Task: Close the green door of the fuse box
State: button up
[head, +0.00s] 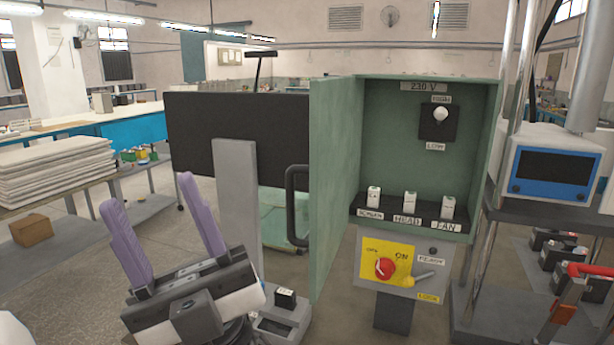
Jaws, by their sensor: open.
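The fuse box (487,150) stands right of centre on a dark post, its inside in plain view. Its green door (335,170) stands open on the left side, swung out towards me, with a dark bar handle (291,208) on its left face. Inside are a knob on a dark plate (438,122) and several white fuses (410,202) on a black strip. A panel below carries a red rotary switch (385,268) on a yellow plate. My gripper (160,230), with two purple fingers, is at the lower left, open and empty, apart from the door and left of its handle.
A grey post with a dark panel (215,125) stands behind my gripper. A rack with a blue-fronted device (555,175) stands close on the right. A bench with stacked white boards (50,170) is at the left.

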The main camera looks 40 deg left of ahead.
aim_at(332, 98)
jog(key=k+j, duration=0.1)
jog(key=j, duration=0.3)
jog(key=k+j, duration=0.15)
jog(key=j, duration=0.25)
jog(key=k+j, duration=0.1)
jog(key=j, duration=0.3)
jog(key=k+j, duration=0.15)
jog(key=j, duration=0.25)
jog(key=u, duration=0.45)
